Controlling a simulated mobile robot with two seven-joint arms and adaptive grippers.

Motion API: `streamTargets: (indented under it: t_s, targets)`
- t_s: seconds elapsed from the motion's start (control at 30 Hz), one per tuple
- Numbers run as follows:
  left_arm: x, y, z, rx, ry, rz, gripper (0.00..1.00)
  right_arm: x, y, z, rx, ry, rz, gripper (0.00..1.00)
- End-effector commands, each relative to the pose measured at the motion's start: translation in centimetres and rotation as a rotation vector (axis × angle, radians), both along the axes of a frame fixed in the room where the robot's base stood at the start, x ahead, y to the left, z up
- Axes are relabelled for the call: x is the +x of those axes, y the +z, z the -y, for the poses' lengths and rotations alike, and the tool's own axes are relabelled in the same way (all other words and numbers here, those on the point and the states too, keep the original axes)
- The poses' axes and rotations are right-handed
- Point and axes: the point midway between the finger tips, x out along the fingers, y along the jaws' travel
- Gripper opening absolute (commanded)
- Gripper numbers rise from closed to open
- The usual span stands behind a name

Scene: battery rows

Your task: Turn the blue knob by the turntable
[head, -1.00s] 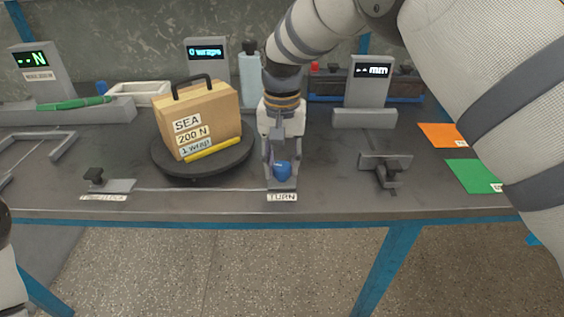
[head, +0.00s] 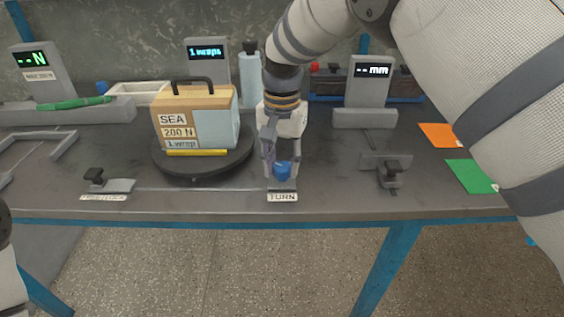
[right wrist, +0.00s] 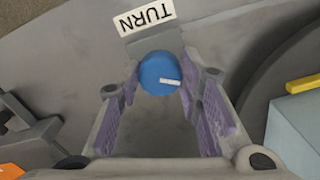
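The blue knob (head: 282,171) stands behind the TURN label (head: 282,197) at the front of the bench. My right gripper (head: 274,160) reaches down over it. In the right wrist view the fingers (right wrist: 159,85) lie against both sides of the knob (right wrist: 158,73), which has a white mark pointing right. The dark round turntable (head: 203,168) is left of the knob. It carries a tan case (head: 180,120) with a black handle, SEA, 200 N and 1 wrap labels, and a pale blue right part. My left gripper is not in view.
A display (head: 207,58) behind the turntable reads 1 wraps. A force display (head: 36,70) is at far left, an mm display (head: 370,80) at right. A black-handled slider (head: 390,175) is right of the knob. Orange (head: 440,135) and green (head: 470,176) sheets lie further right.

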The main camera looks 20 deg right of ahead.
Motion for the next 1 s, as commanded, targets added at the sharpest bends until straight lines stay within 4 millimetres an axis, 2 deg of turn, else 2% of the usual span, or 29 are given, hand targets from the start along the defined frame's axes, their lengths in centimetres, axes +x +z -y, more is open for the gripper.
streamTargets:
  t_s: [0.03,0.1,0.37,0.43,0.57,0.8,0.9,1.0]
  targets:
    - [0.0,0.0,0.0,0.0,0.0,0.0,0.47,0.0,-0.1,0.0,0.0,0.0,-0.001,0.41]
    - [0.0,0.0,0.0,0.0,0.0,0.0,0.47,0.0,-0.1,0.0,0.0,0.001,-0.001,0.53]
    - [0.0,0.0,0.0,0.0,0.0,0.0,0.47,0.0,0.0,0.0,0.0,0.001,0.0,0.53]
    - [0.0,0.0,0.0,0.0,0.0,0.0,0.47,0.0,0.6,0.0,0.0,0.001,0.001,0.53]
    - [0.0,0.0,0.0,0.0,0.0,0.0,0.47,0.1,3.4,0.0,0.0,0.001,0.005,0.53]
    - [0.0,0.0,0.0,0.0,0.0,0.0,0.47,0.1,9.6,0.0,0.0,0.001,0.004,0.53]
    - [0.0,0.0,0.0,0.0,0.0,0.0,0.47,0.0,11.1,0.0,0.0,0.001,0.001,0.53]
    - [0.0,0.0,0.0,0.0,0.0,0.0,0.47,0.0,11.8,0.0,0.0,0.001,-0.001,0.53]
